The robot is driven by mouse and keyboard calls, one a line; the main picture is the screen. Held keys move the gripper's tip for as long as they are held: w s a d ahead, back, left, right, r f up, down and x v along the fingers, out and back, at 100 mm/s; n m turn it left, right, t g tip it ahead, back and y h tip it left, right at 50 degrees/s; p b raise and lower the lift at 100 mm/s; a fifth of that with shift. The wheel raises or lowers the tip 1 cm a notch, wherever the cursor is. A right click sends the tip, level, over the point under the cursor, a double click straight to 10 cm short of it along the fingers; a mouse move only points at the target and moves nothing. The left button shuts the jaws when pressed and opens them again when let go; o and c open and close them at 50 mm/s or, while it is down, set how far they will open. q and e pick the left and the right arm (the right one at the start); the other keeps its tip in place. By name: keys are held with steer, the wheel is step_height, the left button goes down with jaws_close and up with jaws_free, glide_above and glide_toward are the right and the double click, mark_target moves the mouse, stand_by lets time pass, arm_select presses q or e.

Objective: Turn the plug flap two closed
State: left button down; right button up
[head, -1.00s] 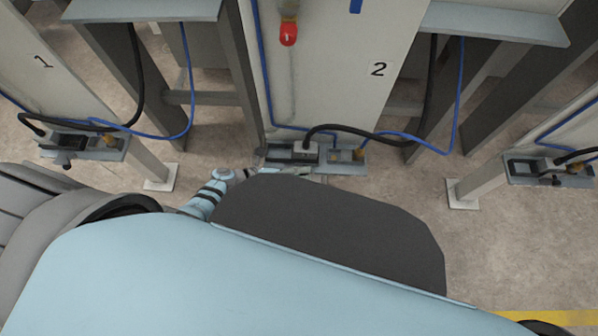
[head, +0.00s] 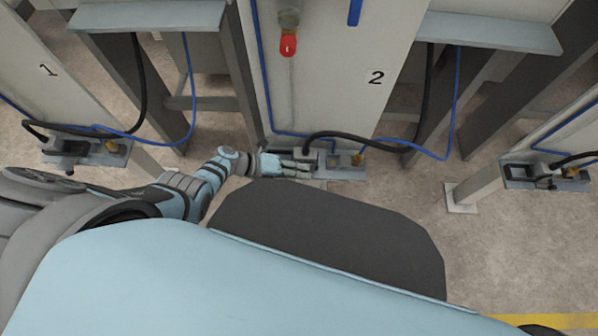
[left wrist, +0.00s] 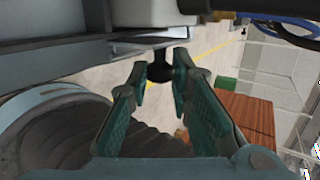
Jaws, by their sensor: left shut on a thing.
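The plug station marked 2 has a small grey socket unit (head: 334,160) on a bracket at the foot of its pale panel, with a black cable plugged in. My left gripper (head: 308,169) is at the front of this unit, at its left half. In the left wrist view my left gripper (left wrist: 159,76) has its two green-padded fingers closed about a short black knob (left wrist: 160,69) below a pale housing (left wrist: 152,14). The knob seems to belong to plug flap two. The flap itself is mostly hidden, and its angle cannot be told. My right gripper is out of view.
A similar unit (head: 88,150) stands at panel 1 on the left, and another (head: 545,175) at the right. Black and blue cables (head: 456,105) hang near the units. A grey post (head: 478,183) stands at right. Bare floor (head: 520,245) lies at lower right.

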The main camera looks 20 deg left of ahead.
arm_select(q)
steer(key=c, duration=1.7)
jaws_free()
steer(key=v, duration=1.2)
